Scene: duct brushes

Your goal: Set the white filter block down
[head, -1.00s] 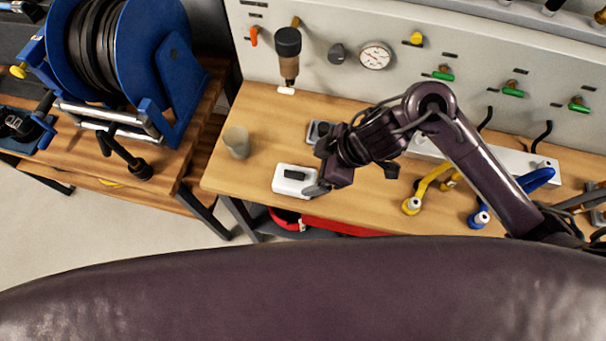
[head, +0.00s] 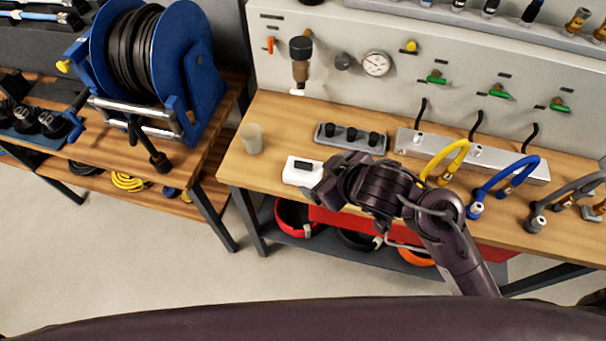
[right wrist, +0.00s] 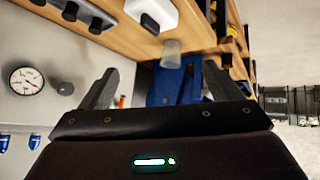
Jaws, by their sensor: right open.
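The white filter block (head: 302,171), with a dark patch on its top, lies on the wooden bench near its front edge. It also shows on the bench in the right wrist view (right wrist: 155,12), cut by the top edge. My right gripper (head: 320,191) is just right of the block in the head view and partly overlaps its right end. In the right wrist view my right gripper (right wrist: 160,70) has its fingers spread with nothing between them; the block is beyond them. My left gripper is not in view.
A translucent cup (head: 251,138) stands left of the block. A grey holder with dark knobs (head: 350,137) lies behind it. A blue hose reel (head: 185,70) is on the left bench. Yellow (head: 446,165) and blue (head: 505,178) hoses stand to the right. Bare wood surrounds the block's left side.

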